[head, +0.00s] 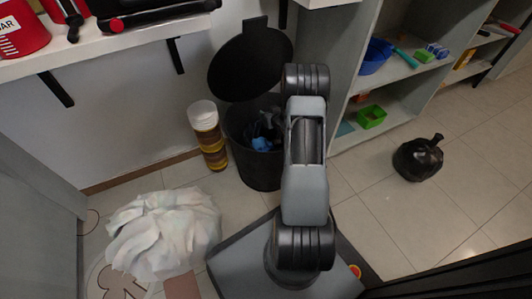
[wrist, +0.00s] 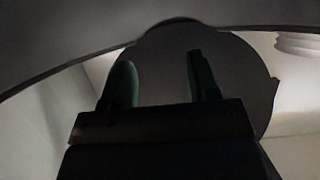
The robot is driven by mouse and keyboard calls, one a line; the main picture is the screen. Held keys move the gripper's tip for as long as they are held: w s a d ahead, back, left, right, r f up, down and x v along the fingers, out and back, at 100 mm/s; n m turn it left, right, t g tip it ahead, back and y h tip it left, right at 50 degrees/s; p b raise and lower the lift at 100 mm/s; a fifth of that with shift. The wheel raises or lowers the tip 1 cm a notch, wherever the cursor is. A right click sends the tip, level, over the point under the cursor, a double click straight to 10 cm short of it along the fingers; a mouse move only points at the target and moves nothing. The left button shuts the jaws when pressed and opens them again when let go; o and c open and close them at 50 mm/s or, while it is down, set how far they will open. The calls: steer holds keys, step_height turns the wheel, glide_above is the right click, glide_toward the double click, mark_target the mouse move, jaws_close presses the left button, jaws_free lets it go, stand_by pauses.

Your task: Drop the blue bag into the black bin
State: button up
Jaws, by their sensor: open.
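The black bin (head: 252,170) stands on the floor against the wall, its round black lid (head: 250,63) raised. Crumpled blue material (head: 263,143), which looks like the blue bag, lies inside the bin near its mouth. My arm covers the bin's right side in the head view. My gripper (wrist: 160,68) shows in the wrist view with its two fingers apart and nothing between them. A dark round surface, probably the bin lid, fills the view behind the fingers. The head view does not show the gripper itself.
A jar with a white cap (head: 203,114) stands left of the bin. A crumpled white bag (head: 165,232) lies at the lower left. Shelves (head: 400,72) rise at the right, and a tied black bag (head: 418,159) sits on otherwise open floor. A wall shelf (head: 110,40) overhangs the upper left.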

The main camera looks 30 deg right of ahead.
steer(key=s+a+r+p, duration=0.3)
steer(key=s+r+p, duration=0.1)
steer(key=s+r, duration=0.2)
steer(key=s+a+r+p, duration=0.3)
steer(key=s+r+p, duration=0.2)
steer(key=s+r, duration=0.1)
steer(key=shift+s+r, duration=0.35)
steer(key=shift+r, duration=0.15)
stand_by(0.4)
